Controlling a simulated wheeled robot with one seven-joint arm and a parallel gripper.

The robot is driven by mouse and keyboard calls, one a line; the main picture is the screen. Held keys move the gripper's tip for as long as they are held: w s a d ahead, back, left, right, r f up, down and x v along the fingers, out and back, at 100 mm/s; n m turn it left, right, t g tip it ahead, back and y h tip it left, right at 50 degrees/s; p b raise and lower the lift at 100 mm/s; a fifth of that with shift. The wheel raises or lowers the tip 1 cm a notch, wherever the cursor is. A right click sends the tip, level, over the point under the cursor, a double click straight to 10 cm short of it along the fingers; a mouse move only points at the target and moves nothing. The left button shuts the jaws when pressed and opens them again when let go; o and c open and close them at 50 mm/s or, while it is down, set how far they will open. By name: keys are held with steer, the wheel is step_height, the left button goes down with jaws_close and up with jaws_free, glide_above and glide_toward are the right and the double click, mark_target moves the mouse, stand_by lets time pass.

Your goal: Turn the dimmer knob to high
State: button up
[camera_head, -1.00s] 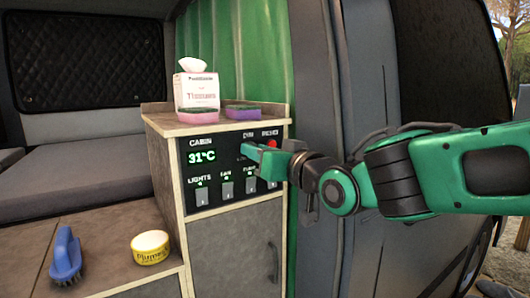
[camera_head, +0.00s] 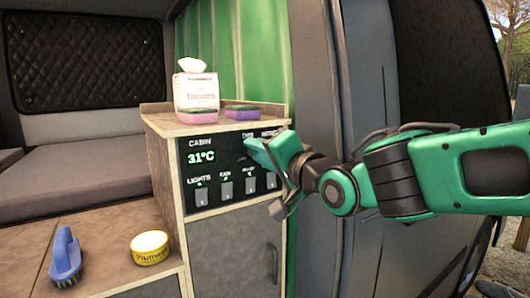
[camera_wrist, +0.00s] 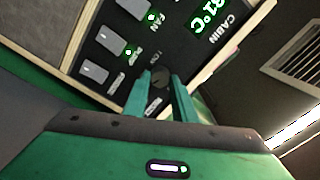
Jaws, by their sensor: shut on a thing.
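The black control panel (camera_head: 223,176) on the cabinet shows a green "31°C" readout and a row of switches. The dark round dimmer knob (camera_wrist: 161,77) shows between the fingertips in the wrist view. My green gripper (camera_wrist: 163,84) is shut on the knob, with one finger on each side. In the head view my gripper (camera_head: 262,150) reaches the panel's upper right from the right and hides the knob. The gripper appears rolled. The small labels by the knob are too blurred to read fully.
A blue brush (camera_head: 66,256) and a yellow tin (camera_head: 150,247) lie on the lower counter. A vent (camera_wrist: 293,58) shows in the wrist view.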

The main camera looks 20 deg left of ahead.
steer(key=shift+w+d+r+m, duration=0.15)
steer(key=shift+w+r+m, duration=0.05)
steer(key=shift+m, duration=0.6)
steer(key=o, duration=1)
steer(key=shift+o, duration=0.2)
steer(key=shift+s+f, duration=0.1)
steer(key=shift+s, duration=0.1)
steer(key=v, duration=1)
steer(key=shift+d, duration=0.35)
steer(key=shift+s, duration=0.15)
